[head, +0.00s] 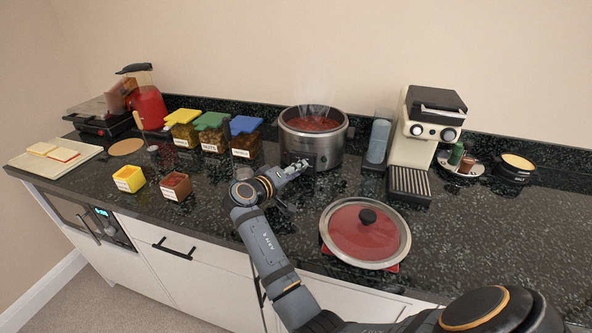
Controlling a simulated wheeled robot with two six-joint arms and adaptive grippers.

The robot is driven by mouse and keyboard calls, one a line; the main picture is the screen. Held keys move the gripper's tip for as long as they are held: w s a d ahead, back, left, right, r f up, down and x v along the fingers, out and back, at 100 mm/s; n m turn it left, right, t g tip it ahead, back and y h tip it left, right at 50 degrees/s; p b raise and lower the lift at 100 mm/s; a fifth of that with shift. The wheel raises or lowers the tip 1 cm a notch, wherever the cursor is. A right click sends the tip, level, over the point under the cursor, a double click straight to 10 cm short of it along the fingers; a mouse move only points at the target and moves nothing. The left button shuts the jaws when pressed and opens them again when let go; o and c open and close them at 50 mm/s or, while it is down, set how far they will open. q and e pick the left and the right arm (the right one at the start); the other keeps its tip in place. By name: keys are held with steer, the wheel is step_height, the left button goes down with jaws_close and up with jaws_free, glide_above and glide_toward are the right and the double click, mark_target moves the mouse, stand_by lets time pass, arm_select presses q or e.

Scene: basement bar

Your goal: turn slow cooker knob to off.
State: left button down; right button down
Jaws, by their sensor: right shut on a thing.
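The slow cooker (329,149) is a round metal pot with red food in it, steaming, on the dark counter near the wall. Its lid (354,245), red with a metal rim and black knob, lies on the counter in front. My right gripper (299,166) is at the cooker's lower front and is shut on what looks like the knob. The gripper covers the knob, so its setting cannot be read. My left gripper is not in the view.
A coffee machine (427,127) stands right of the cooker, with a grey bottle (379,140) between them. Lidded jars (213,131) stand to the left. Small labelled tubs (175,186) sit near the front edge. The counter right of the lid is clear.

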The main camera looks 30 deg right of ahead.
steer(key=c, duration=1)
jaws_free()
step_height(320, 180, up, 10)
steer(key=shift+w, duration=0.1)
